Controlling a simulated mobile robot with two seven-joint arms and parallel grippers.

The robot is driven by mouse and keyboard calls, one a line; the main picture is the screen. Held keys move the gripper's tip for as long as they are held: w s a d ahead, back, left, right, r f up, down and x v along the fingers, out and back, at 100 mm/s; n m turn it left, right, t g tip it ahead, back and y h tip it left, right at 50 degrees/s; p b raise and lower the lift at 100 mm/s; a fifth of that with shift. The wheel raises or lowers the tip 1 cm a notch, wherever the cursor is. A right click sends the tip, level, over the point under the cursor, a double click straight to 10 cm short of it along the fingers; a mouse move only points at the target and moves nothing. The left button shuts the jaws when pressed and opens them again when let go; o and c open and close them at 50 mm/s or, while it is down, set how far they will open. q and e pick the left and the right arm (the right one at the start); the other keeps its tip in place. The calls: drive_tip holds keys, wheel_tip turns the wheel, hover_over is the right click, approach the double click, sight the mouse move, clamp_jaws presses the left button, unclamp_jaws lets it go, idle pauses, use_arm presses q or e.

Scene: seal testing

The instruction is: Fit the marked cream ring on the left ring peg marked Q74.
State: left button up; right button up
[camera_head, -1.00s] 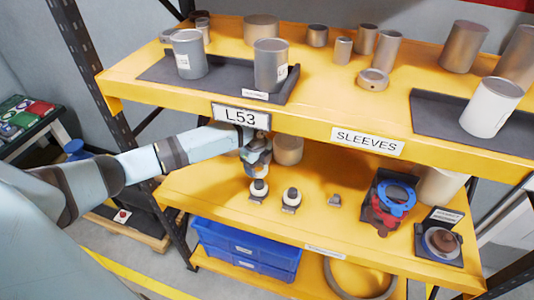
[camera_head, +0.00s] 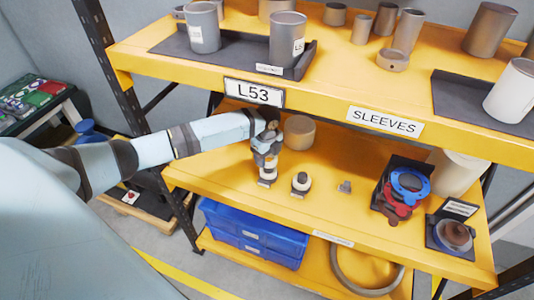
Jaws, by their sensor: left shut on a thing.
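My left gripper (camera_head: 267,160) reaches in under the upper shelf and points down over the left ring peg (camera_head: 267,183). It is shut on a pale ring-like piece, seemingly the cream ring (camera_head: 269,171), at the top of that peg. The picture is too small to tell whether the ring is around the peg or just above it. The fingers hide most of the peg. The right peg (camera_head: 301,183), dark-topped with a pale band, stands free beside it. The Q74 mark is not legible. My right gripper is not in view.
A tan cylinder (camera_head: 299,132) stands just behind the gripper. The upper shelf edge with the L53 sign (camera_head: 254,93) is close above my arm. A small metal part (camera_head: 344,187) and a stand with blue and red rings (camera_head: 408,187) are to the right.

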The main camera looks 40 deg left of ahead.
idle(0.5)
use_arm(q)
drive_tip(key=shift+f, duration=0.45)
drive_tip(key=o, duration=1)
wheel_tip(320, 180, up, 6)
drive_tip(key=p, duration=0.6)
drive_tip(key=shift+r, duration=0.2)
drive_tip(key=shift+r+p, duration=0.45)
drive_tip(key=shift+p, duration=0.25)
drive_tip(key=shift+f, duration=0.15)
drive_tip(key=shift+d, duration=0.1)
